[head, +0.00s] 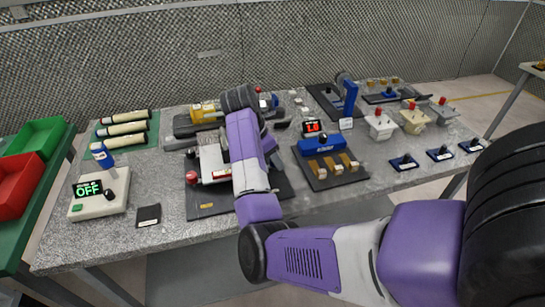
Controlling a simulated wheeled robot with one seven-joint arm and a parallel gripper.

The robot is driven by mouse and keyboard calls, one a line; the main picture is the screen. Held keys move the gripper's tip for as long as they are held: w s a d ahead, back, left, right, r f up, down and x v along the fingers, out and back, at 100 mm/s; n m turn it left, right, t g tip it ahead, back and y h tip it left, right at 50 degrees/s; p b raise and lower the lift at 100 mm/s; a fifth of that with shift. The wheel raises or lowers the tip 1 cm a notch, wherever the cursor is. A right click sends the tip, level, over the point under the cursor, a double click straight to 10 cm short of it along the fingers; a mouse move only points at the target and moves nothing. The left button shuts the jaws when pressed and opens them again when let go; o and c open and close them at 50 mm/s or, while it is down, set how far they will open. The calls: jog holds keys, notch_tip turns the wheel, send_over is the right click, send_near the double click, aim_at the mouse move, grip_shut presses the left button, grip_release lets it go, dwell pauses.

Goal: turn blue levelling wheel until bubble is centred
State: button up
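No blue levelling wheel or bubble can be made out for certain in the head view. My arm crosses the middle of the bench and covers part of a grey-white device (211,158) on a black base plate (207,203). This device has a red ball knob (191,177) at its left. A small blue part (274,101) shows just right of my wrist, at the end of the unit with the yellow cylinder (206,112); I cannot tell whether it is a wheel. My gripper's fingers are hidden behind my arm, so their opening and any contact are not visible.
A white box reading OFF (100,195) stands at the left with a blue-labelled vial. A blue fixture (325,144) with wooden blocks and a blue lever press (348,95) stand right of my arm. Red-topped units crowd the right. Bare bench shows at the front left.

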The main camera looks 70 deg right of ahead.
grip_shut()
jog(key=shift+a+r+n+t+p, duration=0.1)
jog(key=shift+n+t+p, duration=0.25)
jog(key=shift+n, duration=0.75)
jog(key=shift+s+n+t+h+p, duration=0.15)
jog(key=shift+n+t+h+p, duration=0.25)
jog(key=shift+n, duration=0.9)
jog(key=shift+o, duration=0.2)
grip_release()
